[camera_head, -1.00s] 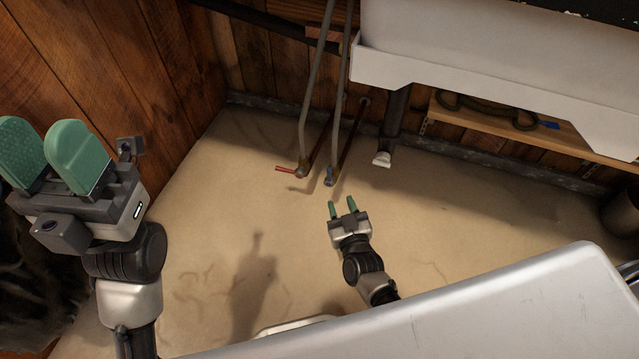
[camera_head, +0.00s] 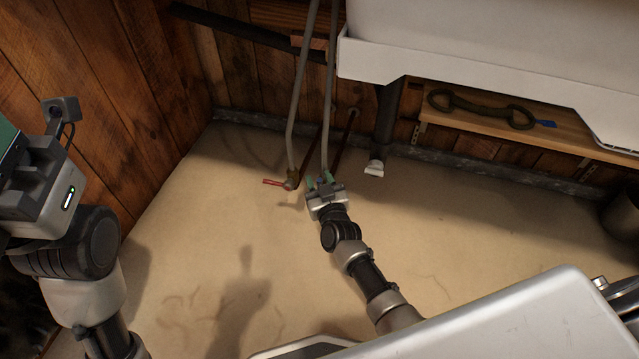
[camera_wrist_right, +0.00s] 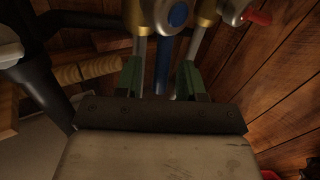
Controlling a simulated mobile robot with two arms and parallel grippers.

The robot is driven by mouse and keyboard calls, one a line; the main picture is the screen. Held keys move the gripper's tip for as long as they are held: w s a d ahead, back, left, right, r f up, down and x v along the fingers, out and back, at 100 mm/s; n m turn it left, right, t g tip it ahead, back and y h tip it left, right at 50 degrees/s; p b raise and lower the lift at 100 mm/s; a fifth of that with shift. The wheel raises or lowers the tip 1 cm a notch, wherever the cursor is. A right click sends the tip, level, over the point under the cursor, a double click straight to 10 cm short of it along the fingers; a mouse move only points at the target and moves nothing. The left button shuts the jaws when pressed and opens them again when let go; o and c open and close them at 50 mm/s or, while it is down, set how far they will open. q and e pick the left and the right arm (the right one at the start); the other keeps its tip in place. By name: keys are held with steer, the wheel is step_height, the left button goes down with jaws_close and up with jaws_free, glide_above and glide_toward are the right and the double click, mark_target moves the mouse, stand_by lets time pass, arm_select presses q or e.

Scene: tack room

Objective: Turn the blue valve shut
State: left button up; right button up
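The blue valve (camera_wrist_right: 178,14) shows at the top of the right wrist view as a round blue hub on a metal body. Its blue lever (camera_wrist_right: 163,62) hangs down between the green fingers of my right gripper (camera_wrist_right: 160,78). There is a gap on each side of the lever, so the gripper is open around it. In the head view, my right gripper (camera_head: 319,181) is at the lower end of the right pipe and mostly hides the valve. My left gripper (camera_head: 10,150) is at the left edge, away from the valve, with its fingers largely cut off.
A red-handled valve (camera_head: 276,183) sits on the pipe just left of the blue one. A white basin (camera_head: 440,65) overhangs at the upper right, with a dark drain pipe (camera_head: 388,120) below. A wooden shelf (camera_head: 470,117) holds a dark item. Much of the floor is clear.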

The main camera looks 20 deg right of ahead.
jaws_close()
